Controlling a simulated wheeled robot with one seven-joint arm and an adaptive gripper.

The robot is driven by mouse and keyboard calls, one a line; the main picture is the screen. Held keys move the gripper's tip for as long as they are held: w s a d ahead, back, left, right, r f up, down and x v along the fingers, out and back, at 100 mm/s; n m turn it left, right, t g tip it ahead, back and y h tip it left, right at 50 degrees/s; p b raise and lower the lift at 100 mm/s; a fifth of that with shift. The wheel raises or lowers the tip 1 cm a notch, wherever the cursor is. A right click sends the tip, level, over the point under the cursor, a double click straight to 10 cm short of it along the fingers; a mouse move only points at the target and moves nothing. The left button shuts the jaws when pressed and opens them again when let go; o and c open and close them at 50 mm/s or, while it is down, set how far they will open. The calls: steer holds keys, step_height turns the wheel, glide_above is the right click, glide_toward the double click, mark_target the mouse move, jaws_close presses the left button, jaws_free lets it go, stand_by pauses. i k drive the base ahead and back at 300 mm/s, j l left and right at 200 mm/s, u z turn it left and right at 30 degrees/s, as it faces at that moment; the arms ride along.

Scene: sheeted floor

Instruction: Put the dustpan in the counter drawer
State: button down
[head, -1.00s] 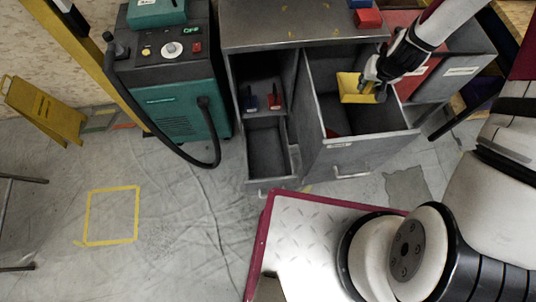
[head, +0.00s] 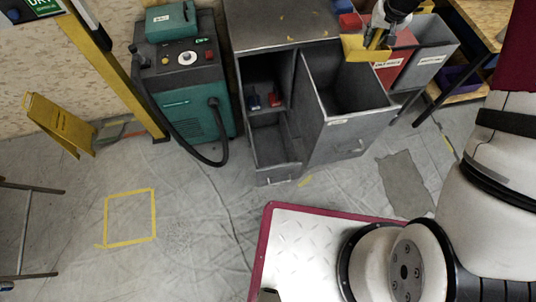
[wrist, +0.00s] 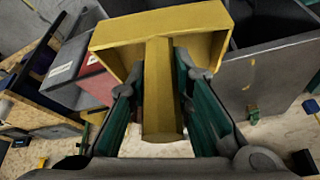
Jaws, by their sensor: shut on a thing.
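The yellow dustpan (head: 362,50) is held up near the back right corner of the large open drawer in the head view. My gripper (head: 379,38) is shut on its handle. In the wrist view the dustpan's pan (wrist: 205,22) lies beyond my gripper (wrist: 162,88), with the handle between the two fingers. The grey counter (head: 275,22) has this large drawer (head: 345,137) pulled out, and its dark inside looks empty from here. The dustpan overlaps the drawer's far rim in the picture; its exact height above it is unclear.
A smaller lower compartment (head: 276,172) is also open, below a shelf with a blue and a red item. A red bin (head: 392,68) and a grey bin (head: 432,50) stand right of the drawer. A green machine (head: 190,100) stands left.

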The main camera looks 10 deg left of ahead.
mark_target(272, 162)
steer(key=j+z, duration=0.1)
steer(key=j, duration=0.25)
steer(key=k+j+z, duration=0.1)
steer(key=j, duration=0.25)
steer(key=k+j+z, duration=0.15)
steer(key=j, duration=0.2)
steer(key=k+j+z, duration=0.1)
steer(key=j, duration=0.25)
steer(key=k+j+z, duration=0.1)
steer(key=j, duration=0.25)
steer(key=j+z, duration=0.1)
steer(key=j, duration=0.25)
steer(key=k+j+z, duration=0.1)
steer(key=j, duration=0.3)
steer(key=k+j+z, duration=0.1)
steer(key=j, duration=0.25)
steer(key=k+j+z, duration=0.1)
steer(key=j, duration=0.25)
steer(key=k+j+z, duration=0.1)
steer(key=j, duration=0.25)
steer(key=k, duration=0.05)
